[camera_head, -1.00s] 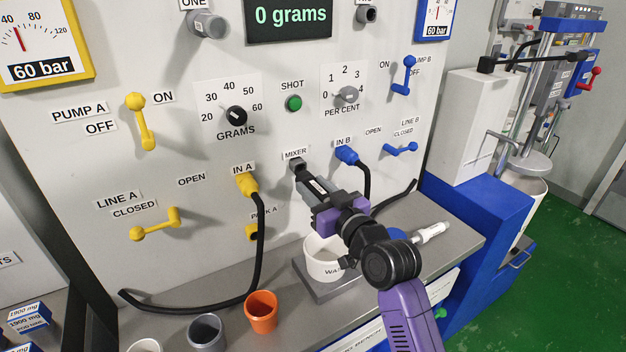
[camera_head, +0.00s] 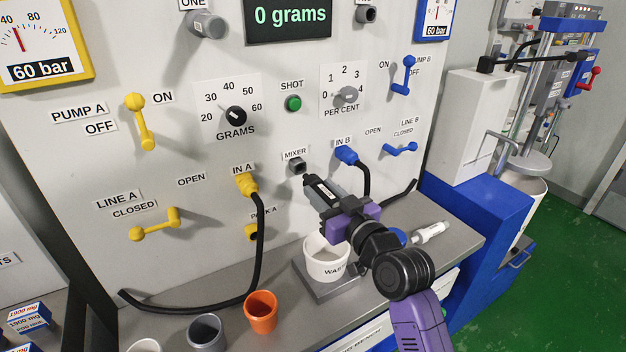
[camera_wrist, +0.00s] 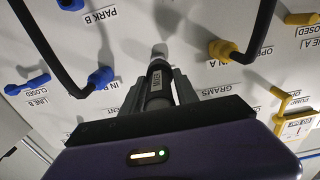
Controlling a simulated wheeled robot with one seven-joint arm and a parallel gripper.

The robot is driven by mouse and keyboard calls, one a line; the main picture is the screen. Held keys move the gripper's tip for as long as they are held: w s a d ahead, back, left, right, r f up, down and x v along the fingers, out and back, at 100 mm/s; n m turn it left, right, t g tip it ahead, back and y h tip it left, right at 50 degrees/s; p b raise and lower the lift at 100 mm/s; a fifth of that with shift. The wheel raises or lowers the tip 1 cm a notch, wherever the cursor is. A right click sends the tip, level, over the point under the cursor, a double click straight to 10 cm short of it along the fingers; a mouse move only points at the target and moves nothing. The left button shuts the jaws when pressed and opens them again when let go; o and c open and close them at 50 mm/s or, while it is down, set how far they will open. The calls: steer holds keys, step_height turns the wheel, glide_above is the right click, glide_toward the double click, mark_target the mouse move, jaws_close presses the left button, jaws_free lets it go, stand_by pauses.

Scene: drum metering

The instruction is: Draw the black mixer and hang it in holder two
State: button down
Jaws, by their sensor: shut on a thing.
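My gripper (camera_head: 325,192) is shut on the black mixer (camera_wrist: 157,72), a dark cylinder with a small pale label. The head view shows it held between the grey fingers, in front of the panel and below the MIXER socket (camera_head: 297,166). That socket is a dark square fitting with nothing in it. Holder one, under the ONE label at the top, has a grey cylinder (camera_head: 207,25) in it. A dark round holder (camera_head: 367,15) sits at the upper right; its label is cut off by the picture's edge.
A yellow plug (camera_head: 246,185) with a black hose is in IN A, and a blue plug (camera_head: 346,154) is in IN B. A white waste cup (camera_head: 325,265) stands below my gripper. An orange cup (camera_head: 261,312) and a grey cup (camera_head: 206,332) stand on the bench.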

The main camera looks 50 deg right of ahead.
steer(key=shift+v, duration=1.35)
steer(key=shift+r, duration=0.1)
stand_by(0.8)
